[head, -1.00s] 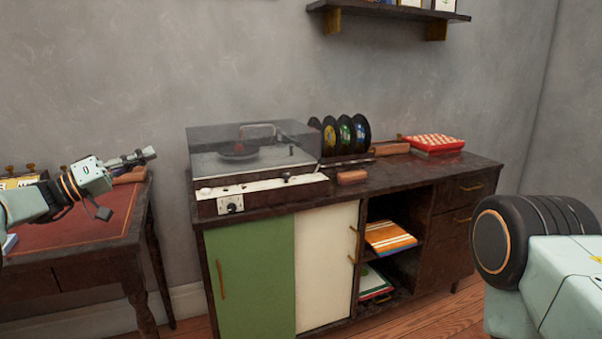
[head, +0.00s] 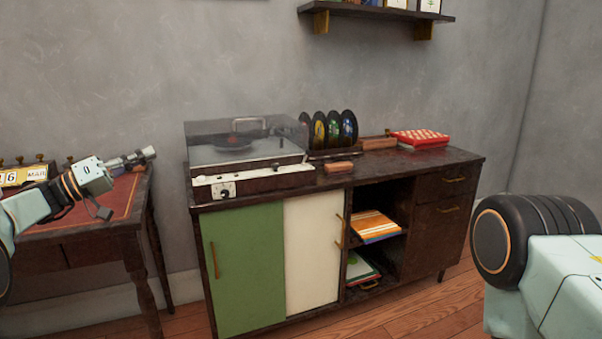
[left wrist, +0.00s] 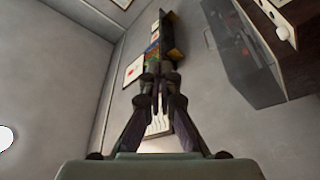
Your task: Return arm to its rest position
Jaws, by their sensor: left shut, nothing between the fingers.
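My left arm comes in from the left in the head view, bent and reaching up over the small desk area. Its gripper (head: 146,155) points to the right and is empty, clear of the sideboard. In the left wrist view the same gripper (left wrist: 157,72) shows its dark fingers shut together, with nothing between them. My right arm shows only as a pale link with a black rounded joint at the right edge. The right gripper is out of view.
A dark sideboard (head: 430,165) carries a record player (head: 245,160), upright records (head: 333,130) and a red-white box (head: 418,138). The desk (head: 95,215) stands at left with a yellow calendar (head: 22,175). A shelf (head: 375,14) hangs above. Wooden floor shows in front of the sideboard.

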